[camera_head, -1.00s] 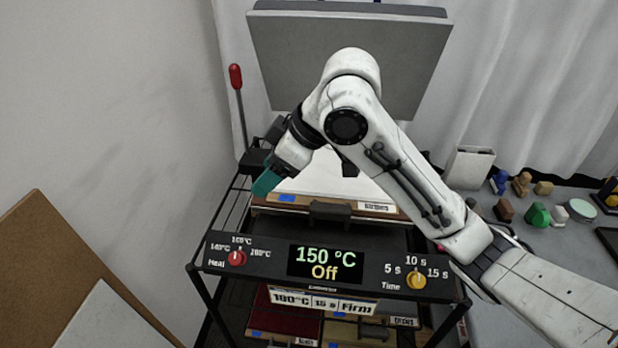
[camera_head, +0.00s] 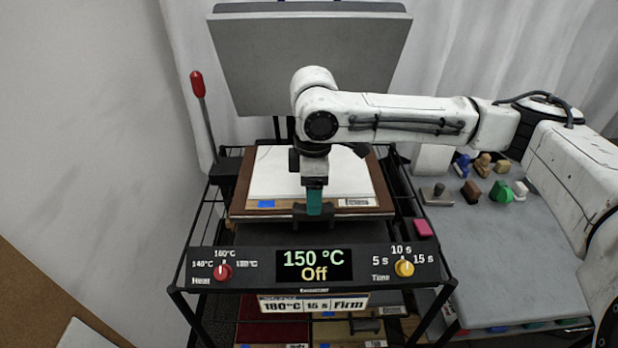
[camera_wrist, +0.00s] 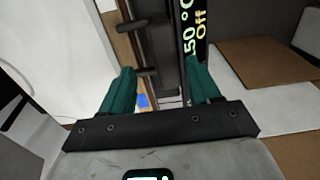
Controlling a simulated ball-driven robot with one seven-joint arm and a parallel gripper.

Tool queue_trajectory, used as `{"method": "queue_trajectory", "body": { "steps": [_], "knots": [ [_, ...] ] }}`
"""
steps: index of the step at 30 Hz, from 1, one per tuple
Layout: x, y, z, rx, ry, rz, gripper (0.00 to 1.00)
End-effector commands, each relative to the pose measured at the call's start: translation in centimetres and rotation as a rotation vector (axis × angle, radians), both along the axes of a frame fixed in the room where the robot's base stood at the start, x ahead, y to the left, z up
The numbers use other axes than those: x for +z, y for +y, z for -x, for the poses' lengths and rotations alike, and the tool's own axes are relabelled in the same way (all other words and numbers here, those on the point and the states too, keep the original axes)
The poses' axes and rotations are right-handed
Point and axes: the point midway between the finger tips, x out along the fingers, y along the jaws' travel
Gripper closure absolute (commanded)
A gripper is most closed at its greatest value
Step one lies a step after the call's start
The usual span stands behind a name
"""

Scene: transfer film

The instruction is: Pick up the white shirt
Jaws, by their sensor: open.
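The white shirt (camera_head: 270,175) lies flat on a brown wooden board (camera_head: 238,210) on the press bed, below the raised grey plate. It also shows at the left of the wrist view (camera_wrist: 55,50). My gripper (camera_head: 314,208) points down at the board's front edge, by the dark handle (camera_head: 328,220). In the wrist view my teal fingers (camera_wrist: 160,85) stand apart with the dark handle beyond and between them. I cannot tell whether they touch it. Part of the shirt is hidden behind my gripper.
The raised plate (camera_head: 310,60) and the red-tipped lever (camera_head: 197,85) stand behind and left. The control panel (camera_head: 315,268) reads 150 °C, Off. Drawers with boards (camera_head: 270,330) sit below. A grey table (camera_head: 480,250) at right holds several small stamps and blocks and a pink block (camera_head: 423,229).

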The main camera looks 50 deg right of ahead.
Motion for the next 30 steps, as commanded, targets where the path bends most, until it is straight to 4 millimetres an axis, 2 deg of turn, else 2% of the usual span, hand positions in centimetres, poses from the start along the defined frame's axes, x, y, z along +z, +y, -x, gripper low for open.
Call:
{"method": "queue_trajectory", "body": {
  "steps": [8,15,18,26,30],
  "knots": [
    [-2.1,0.2,0.2,0.001,0.001,0.001,0.38],
    [-5.5,0.6,0.5,0.000,0.000,0.000,0.38],
    [-6.2,0.6,0.5,0.000,-0.001,0.000,0.38],
    [-6.4,0.6,0.5,0.001,-0.002,0.001,0.38],
    [-6.4,0.6,0.5,0.001,-0.002,0.001,0.52]
  ]
}}
